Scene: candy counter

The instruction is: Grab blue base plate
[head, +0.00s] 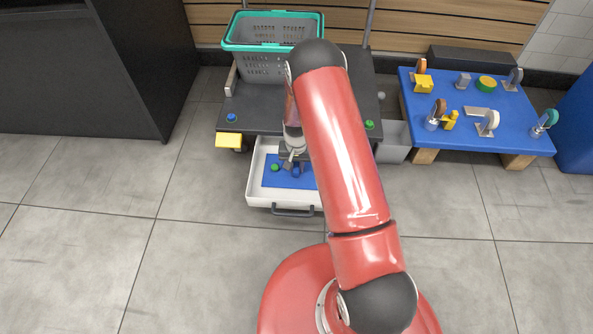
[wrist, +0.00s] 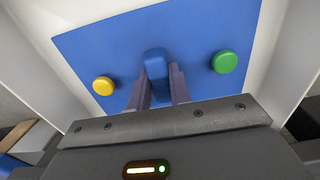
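The blue base plate (wrist: 205,40) lies flat in the white drawer (head: 256,165), and part of it shows in the head view (head: 279,182). On it are a green knob (wrist: 225,62), a yellow knob (wrist: 103,86) and, between them, a raised blue block (wrist: 155,65). In the head view the green knob (head: 275,167) is left of my gripper (head: 295,168); the yellow knob is hidden. My gripper points down at the plate. Its two fingers (wrist: 157,88) stand apart, one on each side of the blue block. I cannot tell whether they press on it.
The drawer is pulled out from a dark counter (head: 240,112) carrying a grey basket with a teal rim (head: 232,47). Its front handle (head: 292,212) faces me. A blue table (head: 470,132) with several coloured parts stands at the right. The floor in front is clear.

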